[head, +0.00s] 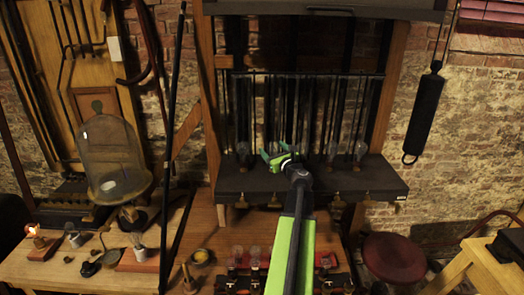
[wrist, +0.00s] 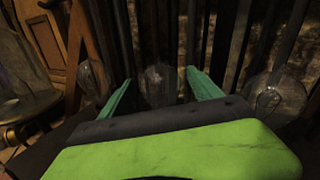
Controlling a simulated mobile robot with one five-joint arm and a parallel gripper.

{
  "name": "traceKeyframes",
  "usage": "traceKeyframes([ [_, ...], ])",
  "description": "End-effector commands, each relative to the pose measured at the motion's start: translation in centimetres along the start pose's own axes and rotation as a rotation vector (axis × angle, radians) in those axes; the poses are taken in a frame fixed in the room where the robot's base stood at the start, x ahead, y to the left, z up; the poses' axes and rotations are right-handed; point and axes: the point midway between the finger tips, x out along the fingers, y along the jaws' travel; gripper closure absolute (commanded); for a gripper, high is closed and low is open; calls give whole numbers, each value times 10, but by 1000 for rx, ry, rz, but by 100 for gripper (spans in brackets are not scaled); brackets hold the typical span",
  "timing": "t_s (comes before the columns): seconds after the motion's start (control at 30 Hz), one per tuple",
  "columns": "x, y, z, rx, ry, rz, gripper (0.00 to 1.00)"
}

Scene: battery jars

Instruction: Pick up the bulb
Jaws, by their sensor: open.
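Several clear glass bulbs stand in a row on the dark shelf (head: 230,182) in the head view, one bulb (head: 243,151) left of my gripper (head: 275,152) and others to its right. In the wrist view, one clear bulb (wrist: 158,88) shows between the two green fingers of my gripper (wrist: 159,77), which is open. I cannot tell whether the fingers touch this bulb. Its lower part is hidden by the gripper body. Another bulb (wrist: 95,80) stands left of the fingers, and one more bulb (wrist: 268,97) stands to the right.
Dark vertical rods (head: 310,100) stand close behind the bulbs. A wooden post (head: 209,90) rises at the shelf's left. A glass bell jar (head: 112,160) stands on the left table. A table with small jars (head: 255,253) lies below the shelf, and a red stool (head: 394,258) stands right.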

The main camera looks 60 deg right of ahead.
Motion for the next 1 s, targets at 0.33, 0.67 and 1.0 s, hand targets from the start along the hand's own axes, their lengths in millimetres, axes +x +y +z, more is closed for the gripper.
traceKeyframes([
  [0.33, 4, 9, 2, 0, -2, 12, 49],
  [0.67, 5, 13, 2, 0, -3, 16, 92],
  [1.0, 5, 14, 5, 0, -3, 18, 100],
])
